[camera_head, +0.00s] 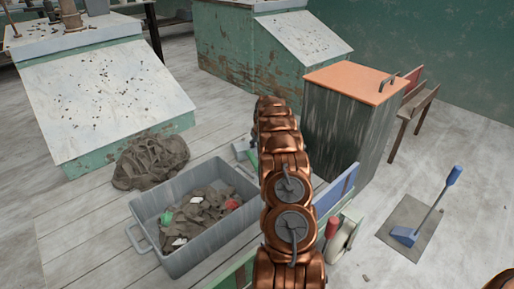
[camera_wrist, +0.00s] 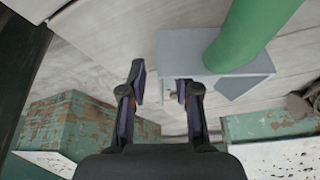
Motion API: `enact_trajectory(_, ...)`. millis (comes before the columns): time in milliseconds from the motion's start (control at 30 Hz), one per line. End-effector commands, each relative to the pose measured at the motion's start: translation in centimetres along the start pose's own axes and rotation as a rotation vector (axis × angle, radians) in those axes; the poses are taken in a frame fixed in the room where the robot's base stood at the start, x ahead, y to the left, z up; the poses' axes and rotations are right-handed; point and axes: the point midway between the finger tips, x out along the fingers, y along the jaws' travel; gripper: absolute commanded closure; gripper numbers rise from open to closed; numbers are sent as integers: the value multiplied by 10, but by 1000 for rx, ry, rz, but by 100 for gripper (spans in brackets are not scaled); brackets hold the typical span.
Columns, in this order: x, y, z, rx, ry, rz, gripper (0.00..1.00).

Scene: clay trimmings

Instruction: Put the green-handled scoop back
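The green-handled scoop shows in the wrist view, with its thick green handle (camera_wrist: 252,35) rising toward the camera at upper right and its pale grey pan (camera_wrist: 185,52) below it. In the head view, a piece of its grey pan (camera_head: 242,151) shows just left of my copper arm, which covers much of it. My gripper (camera_wrist: 160,82) has its two fingers apart, with a gap between them. The left finger is clear of the pan; the right fingertip is partly hidden by the pan's edge. I cannot tell whether it touches. The handle is outside the fingers.
A grey tub (camera_head: 147,222) of clay scraps stands left of my arm. A red-handled item (camera_head: 332,227) is near a white wheel. An orange-lidded bin (camera_head: 345,130) and sloped green benches (camera_head: 110,95) stand behind.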

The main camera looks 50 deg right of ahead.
Motion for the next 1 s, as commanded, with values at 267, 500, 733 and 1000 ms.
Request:
enact_trajectory(267, -25, -1, -1, 0, -1, 0, 69)
enact_trajectory(500, -61, 0, -2, 0, 3, 1, 69)
enact_trajectory(733, -96, -1, -2, -1, 3, 1, 69)
enact_trajectory(1000, -117, 0, 0, 0, -1, 0, 69)
